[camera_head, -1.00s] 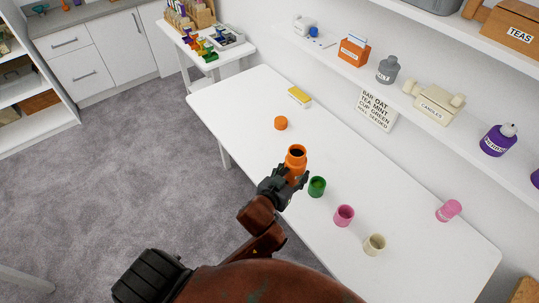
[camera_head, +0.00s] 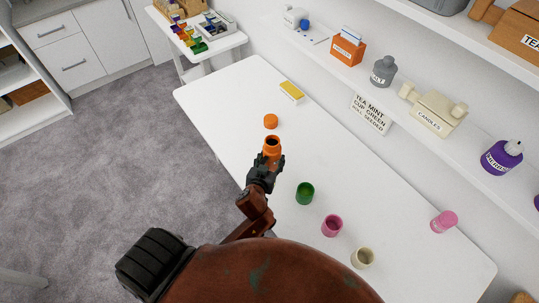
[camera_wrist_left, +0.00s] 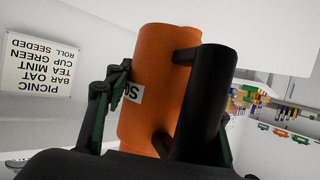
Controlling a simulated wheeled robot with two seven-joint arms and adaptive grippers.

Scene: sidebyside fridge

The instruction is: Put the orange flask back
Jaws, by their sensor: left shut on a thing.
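The orange flask (camera_head: 272,149) is in my left gripper (camera_head: 268,163), above the white table. Its dark mouth faces up in the head view. In the left wrist view the orange flask (camera_wrist_left: 160,85) fills the middle, between the dark fingers of my left gripper (camera_wrist_left: 160,100), with a partly hidden white label on its side. A small orange cup or cap (camera_head: 270,121) stands on the table just beyond the flask. My right gripper is not in view.
A green cup (camera_head: 305,193), a pink cup (camera_head: 331,226) and a cream cup (camera_head: 363,257) stand on the white table (camera_head: 225,100). A yellow-and-white block (camera_head: 291,92) lies near the wall. A wall shelf above holds an orange box (camera_head: 348,48), a grey flask (camera_head: 382,72) and a purple flask (camera_head: 500,158).

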